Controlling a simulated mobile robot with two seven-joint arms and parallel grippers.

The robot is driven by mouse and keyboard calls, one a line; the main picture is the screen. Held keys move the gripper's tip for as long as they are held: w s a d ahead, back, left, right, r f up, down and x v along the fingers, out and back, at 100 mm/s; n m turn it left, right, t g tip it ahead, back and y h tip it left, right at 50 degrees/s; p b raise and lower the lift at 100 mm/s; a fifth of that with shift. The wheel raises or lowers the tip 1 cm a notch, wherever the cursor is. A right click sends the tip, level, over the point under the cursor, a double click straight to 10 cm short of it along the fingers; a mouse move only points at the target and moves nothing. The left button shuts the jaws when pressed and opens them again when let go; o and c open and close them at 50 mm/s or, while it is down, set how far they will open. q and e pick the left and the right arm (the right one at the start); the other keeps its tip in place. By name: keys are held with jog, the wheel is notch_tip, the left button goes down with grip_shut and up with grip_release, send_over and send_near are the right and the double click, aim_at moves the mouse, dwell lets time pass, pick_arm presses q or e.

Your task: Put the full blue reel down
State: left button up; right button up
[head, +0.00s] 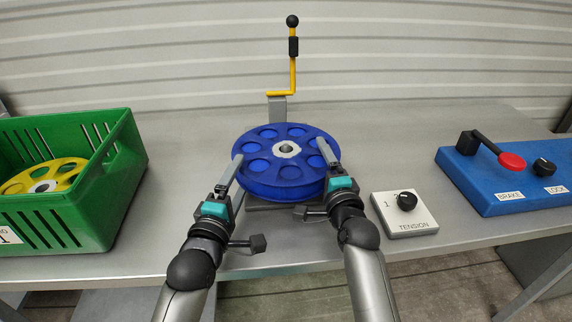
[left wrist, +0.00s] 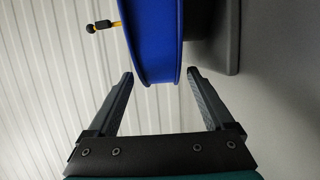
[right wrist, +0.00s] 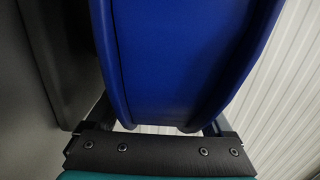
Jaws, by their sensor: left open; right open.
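The blue reel (head: 267,157) lies flat with its holes and pale hub facing up, at the middle of the bench in the head view. It is on or just above a dark grey base (head: 270,206); the contact is hidden. My left gripper (head: 238,163) is open at the reel's left rim. In the left wrist view the reel's edge (left wrist: 157,50) reaches only between the fingertips (left wrist: 160,74). My right gripper (head: 326,155) is open at the right rim. In the right wrist view the reel (right wrist: 185,60) sits deep between its fingers, covering parts of them.
A green crate (head: 95,226) holding a yellow reel (head: 72,172) stands at the left. A yellow-handled lever (head: 293,75) rises behind the blue reel. A white tension dial box (head: 412,222) and a blue brake and lock panel (head: 463,171) are at the right.

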pick_arm(q)
jog(key=v, duration=0.5)
jog(key=shift+s, duration=0.2)
pick_arm(e)
jog(key=s, duration=0.4)
jog(key=s+d, duration=0.1)
jog(key=s, duration=0.3)
jog(key=s+d, duration=0.1)
jog(key=s, duration=0.2)
jog(key=shift+s, duration=0.4)
pick_arm(q)
jog(key=shift+s, duration=0.1)
pick_arm(e)
jog(key=shift+d, duration=0.1)
